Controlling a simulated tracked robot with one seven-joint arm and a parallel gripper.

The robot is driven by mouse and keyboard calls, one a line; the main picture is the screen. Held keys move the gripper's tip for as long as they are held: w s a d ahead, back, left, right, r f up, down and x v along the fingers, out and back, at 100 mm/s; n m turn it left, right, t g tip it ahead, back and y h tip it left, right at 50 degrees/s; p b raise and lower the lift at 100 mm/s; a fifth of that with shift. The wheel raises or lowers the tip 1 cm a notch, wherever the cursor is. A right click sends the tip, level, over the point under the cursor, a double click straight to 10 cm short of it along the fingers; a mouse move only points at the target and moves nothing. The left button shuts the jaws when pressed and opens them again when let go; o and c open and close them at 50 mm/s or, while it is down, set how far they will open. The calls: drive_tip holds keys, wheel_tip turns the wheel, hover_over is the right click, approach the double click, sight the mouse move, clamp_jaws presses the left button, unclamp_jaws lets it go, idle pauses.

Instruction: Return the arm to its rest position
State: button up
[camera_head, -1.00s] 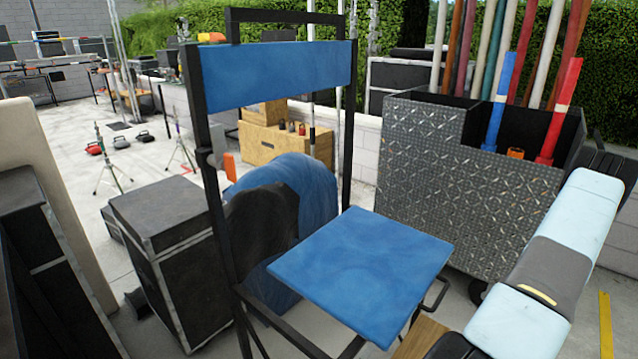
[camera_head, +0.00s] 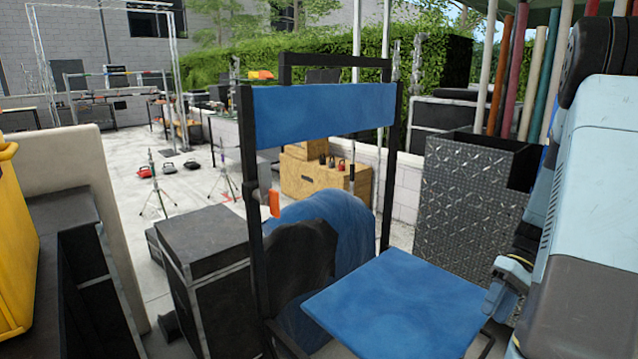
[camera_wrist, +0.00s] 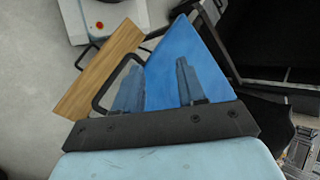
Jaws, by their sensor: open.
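My arm (camera_head: 585,220) is folded up along the right side of the head view, light blue with dark grey parts. My gripper (camera_wrist: 158,88) shows in the wrist view with its two fingers apart and nothing between them. Behind the fingers is the blue seat (camera_wrist: 200,60) of a tall chair, seen from above. In the head view the same blue seat (camera_head: 395,305) is at lower middle, left of my arm. The fingertips cannot be made out clearly in the head view.
The chair's black frame and blue backrest (camera_head: 325,108) stand in front. A diamond-plate cart (camera_head: 468,215) with upright coloured poles is behind my arm. A black case (camera_head: 215,270) stands left. A yellow object (camera_head: 12,245) is at the left edge. Paved floor lies beyond.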

drive_tip(key=s+a+r+t+h, duration=0.2)
drive_tip(key=a+r+t+h, duration=0.3)
drive_tip(key=a+r, duration=0.9)
drive_tip(key=s+a+r+m+t+h, duration=0.1)
drive_tip(key=s+a+r+t+h, duration=0.1)
drive_tip(key=s+a+r+t, duration=0.3)
drive_tip(key=a+v, duration=0.1)
drive_tip(key=v, duration=0.5)
drive_tip(key=shift+s+r, duration=0.2)
drive_tip(key=shift+s, duration=0.1)
